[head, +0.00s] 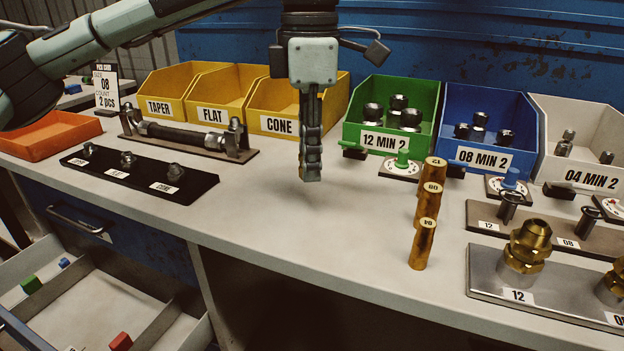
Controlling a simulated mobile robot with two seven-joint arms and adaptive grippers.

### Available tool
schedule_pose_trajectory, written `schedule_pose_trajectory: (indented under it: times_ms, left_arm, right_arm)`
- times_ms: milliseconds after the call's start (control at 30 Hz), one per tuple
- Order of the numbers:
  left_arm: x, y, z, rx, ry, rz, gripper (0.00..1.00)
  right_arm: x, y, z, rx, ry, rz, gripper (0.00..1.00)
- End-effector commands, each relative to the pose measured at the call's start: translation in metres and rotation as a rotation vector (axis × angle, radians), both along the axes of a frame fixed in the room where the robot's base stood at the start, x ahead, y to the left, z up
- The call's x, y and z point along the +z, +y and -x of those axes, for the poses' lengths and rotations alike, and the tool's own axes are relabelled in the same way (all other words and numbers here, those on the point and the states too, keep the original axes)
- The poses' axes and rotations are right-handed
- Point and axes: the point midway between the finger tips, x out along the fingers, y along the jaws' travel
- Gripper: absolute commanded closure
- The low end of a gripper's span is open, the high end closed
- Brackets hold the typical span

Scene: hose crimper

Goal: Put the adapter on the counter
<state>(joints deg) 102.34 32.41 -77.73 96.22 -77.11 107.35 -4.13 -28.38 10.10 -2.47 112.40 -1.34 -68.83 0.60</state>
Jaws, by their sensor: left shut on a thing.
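My left gripper (311,176) points straight down above the middle of the grey counter (270,208), in front of the yellow CONE bin. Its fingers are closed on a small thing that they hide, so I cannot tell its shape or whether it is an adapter. The fingertips are close to the counter, with a dark shadow just below; I cannot tell whether they touch it. My right gripper is not in view.
Yellow bins (158,110) stand behind, left; green (425,150), blue (535,160) and white (598,182) bins with dark fittings stand right. Brass cylinders (423,245) stand right of the gripper. A black sample strip (105,168) lies left. The counter's middle is clear.

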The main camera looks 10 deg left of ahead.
Motion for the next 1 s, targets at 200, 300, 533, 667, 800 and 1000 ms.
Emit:
schedule_pose_trajectory:
  times_ms: [200, 300, 533, 667, 800, 1000]
  left_arm:
    - [-0.016, -0.003, 0.002, 0.002, 0.002, 0.000, 1.00]
    - [-0.031, -0.003, 0.002, 0.002, 0.002, 0.000, 1.00]
    - [-0.042, -0.003, 0.002, 0.003, -0.002, 0.002, 1.00]
    - [-0.043, -0.003, 0.002, 0.002, -0.002, 0.002, 1.00]
    - [-0.046, -0.003, 0.002, 0.002, -0.001, 0.002, 1.00]
    - [-0.045, -0.003, 0.002, 0.002, 0.000, 0.001, 0.56]
  right_arm:
    - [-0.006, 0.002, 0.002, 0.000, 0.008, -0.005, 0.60]
    - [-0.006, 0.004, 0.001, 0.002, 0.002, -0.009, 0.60]
    - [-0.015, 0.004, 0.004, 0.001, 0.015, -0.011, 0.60]
    - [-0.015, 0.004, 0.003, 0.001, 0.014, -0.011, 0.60]
    - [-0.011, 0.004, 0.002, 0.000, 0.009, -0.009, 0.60]
    - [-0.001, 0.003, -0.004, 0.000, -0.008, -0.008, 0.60]
